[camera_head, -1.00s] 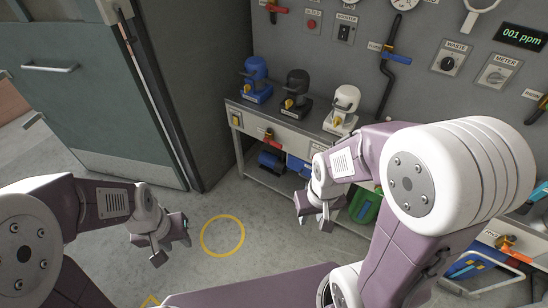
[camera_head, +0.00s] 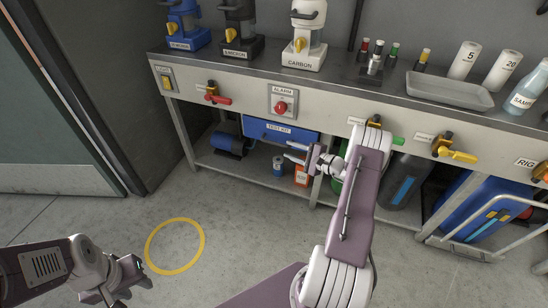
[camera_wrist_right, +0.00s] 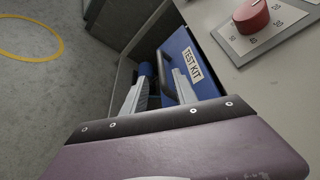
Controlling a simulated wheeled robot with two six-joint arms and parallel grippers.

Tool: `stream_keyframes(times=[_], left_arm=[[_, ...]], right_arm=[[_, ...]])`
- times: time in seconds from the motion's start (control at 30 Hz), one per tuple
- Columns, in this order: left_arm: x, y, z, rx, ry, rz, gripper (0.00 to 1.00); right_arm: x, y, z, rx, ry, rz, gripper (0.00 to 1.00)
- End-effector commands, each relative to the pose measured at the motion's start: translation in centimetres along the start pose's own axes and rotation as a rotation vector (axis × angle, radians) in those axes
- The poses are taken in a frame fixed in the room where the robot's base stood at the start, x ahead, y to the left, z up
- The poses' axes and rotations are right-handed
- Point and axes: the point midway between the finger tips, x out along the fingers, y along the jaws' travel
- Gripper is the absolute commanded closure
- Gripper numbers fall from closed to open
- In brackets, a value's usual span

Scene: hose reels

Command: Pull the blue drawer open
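The blue drawer (camera_head: 281,133), labelled TEST KIT, sits under the bench top in the head view and looks closed. In the right wrist view its blue front (camera_wrist_right: 199,72) shows a dark handle bar at its left. My right gripper (camera_head: 292,153) is in front of the drawer, just below its front in the head view. Its two fingers are apart, and in the right wrist view (camera_wrist_right: 158,92) the handle appears between them, slightly beyond. I cannot tell whether they touch it. My left gripper (camera_head: 126,290) is low at the left, fingers apart, empty, over the floor.
A red ALARM knob (camera_head: 281,107) is on the bench front above the drawer. Valves line the bench front. Floor with a yellow ring (camera_head: 174,246) is clear.

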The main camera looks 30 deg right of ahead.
Motion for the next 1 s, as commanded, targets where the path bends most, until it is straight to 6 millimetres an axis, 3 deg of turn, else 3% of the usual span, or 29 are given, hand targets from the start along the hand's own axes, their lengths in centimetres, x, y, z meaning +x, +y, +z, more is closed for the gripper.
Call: stream_keyframes(times=[0.17,0.4,0.6,0.93,1.0], left_arm=[[0.3,0.0,0.0,0.000,0.001,0.000,0.64],[2.9,-0.1,0.3,0.000,0.001,0.000,0.64],[4.1,-0.1,0.4,0.000,0.000,0.000,0.64],[4.1,-0.1,0.4,0.000,0.000,0.000,0.64],[4.1,-0.1,0.4,0.000,0.000,0.000,0.64]], right_arm=[[0.6,-0.1,-0.2,-0.001,0.003,-0.007,0.66],[5.6,0.3,-0.2,-0.002,-0.001,-0.004,0.66],[8.5,0.1,-0.2,0.000,0.001,-0.003,0.66],[9.1,-0.2,0.0,0.002,0.003,-0.003,0.66],[9.1,-0.2,0.0,0.002,0.003,-0.003,0.85]])
